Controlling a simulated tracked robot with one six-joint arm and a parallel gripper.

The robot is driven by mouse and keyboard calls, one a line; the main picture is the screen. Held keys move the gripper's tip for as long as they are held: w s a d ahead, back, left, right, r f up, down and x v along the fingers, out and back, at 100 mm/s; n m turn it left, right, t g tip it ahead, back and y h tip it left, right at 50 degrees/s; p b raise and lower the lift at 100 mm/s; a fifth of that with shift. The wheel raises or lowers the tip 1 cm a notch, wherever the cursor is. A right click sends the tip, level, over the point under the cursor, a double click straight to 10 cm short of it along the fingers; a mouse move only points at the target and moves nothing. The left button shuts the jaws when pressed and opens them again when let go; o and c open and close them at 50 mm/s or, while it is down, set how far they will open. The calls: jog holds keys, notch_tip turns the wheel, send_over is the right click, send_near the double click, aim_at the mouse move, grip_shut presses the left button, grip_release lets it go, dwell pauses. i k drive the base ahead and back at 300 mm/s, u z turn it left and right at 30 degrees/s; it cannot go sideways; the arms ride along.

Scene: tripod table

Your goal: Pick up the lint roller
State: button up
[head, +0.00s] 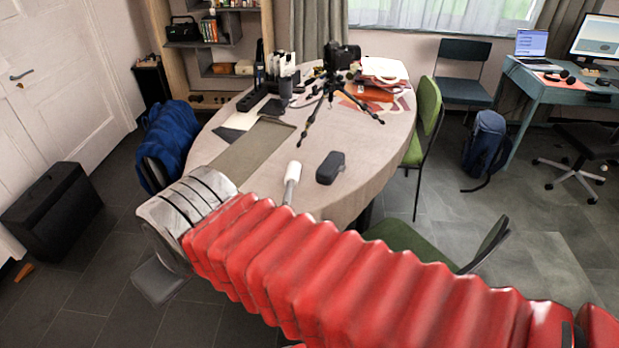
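The lint roller (293,172) appears to be the white cylinder with a grey handle lying near the front edge of the oval table (357,178). Its white end points away from me, and the handle's near end is close to my red arm, which passes in front of the table edge. My gripper (161,278) is at the lower left, beyond the silver wrist, left of the table and apart from the roller. Its fingers are mostly hidden, so I cannot tell whether they are open or shut.
A dark case (330,167) lies just right of the roller. A camera on a tripod (340,80) stands farther back. A grey-green mat (253,148) lies to the left. A green chair (424,120) and a chair with a blue jacket (166,140) flank the table.

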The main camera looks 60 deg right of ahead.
aim_at(293, 173)
jog(key=z, duration=0.8)
jog(key=i, duration=1)
jog(key=z, duration=0.05)
